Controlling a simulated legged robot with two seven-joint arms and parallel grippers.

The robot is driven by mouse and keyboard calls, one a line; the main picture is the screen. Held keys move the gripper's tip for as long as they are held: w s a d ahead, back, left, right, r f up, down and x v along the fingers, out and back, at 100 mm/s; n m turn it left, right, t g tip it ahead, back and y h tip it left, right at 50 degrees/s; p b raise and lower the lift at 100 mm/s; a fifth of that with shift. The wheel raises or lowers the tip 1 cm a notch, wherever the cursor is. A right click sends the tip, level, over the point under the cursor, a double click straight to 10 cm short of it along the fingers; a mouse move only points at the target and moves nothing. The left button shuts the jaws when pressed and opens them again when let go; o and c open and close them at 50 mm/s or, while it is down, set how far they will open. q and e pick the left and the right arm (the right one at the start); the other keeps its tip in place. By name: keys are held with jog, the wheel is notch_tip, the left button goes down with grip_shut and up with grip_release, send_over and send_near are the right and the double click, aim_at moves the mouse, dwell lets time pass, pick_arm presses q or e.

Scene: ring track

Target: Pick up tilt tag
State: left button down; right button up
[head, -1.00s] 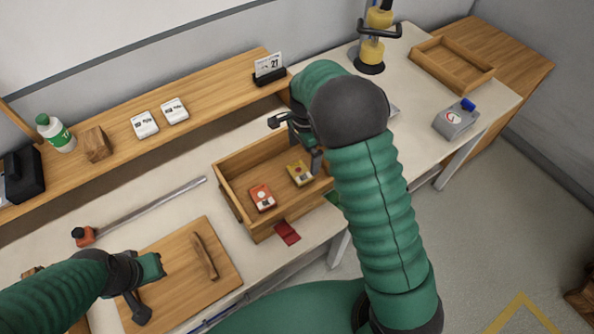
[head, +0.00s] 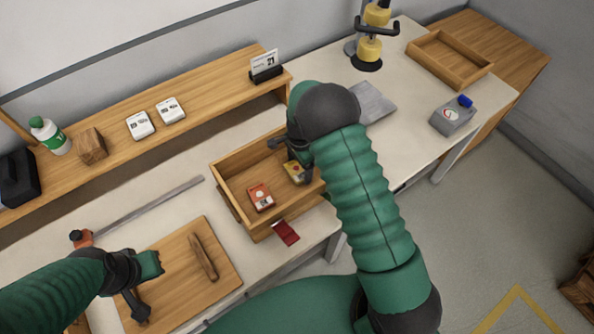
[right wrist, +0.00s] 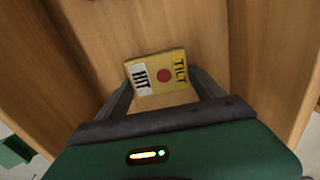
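The tilt tag (head: 293,170) is a small yellow card lying in the wooden drawer-like box, partly hidden by my right gripper (head: 292,158). In the right wrist view the tag (right wrist: 158,75) shows a red dot, a white label and the word TILT. My right gripper (right wrist: 160,85) is open, with a finger at either side of the tag's near part; whether they touch it is unclear. My left gripper (head: 147,286) is open and empty over the wooden board.
A red-orange tag (head: 261,197) lies in the same box (head: 228,201). A dark red piece (head: 286,232) lies at the box's front. A wooden board (head: 225,270) with a handle is at left. A shelf (head: 215,97) with white cards runs behind. A grey device (head: 453,116) stands right.

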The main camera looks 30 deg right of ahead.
jog(key=c, duration=0.8)
jog(key=shift+r, duration=0.1)
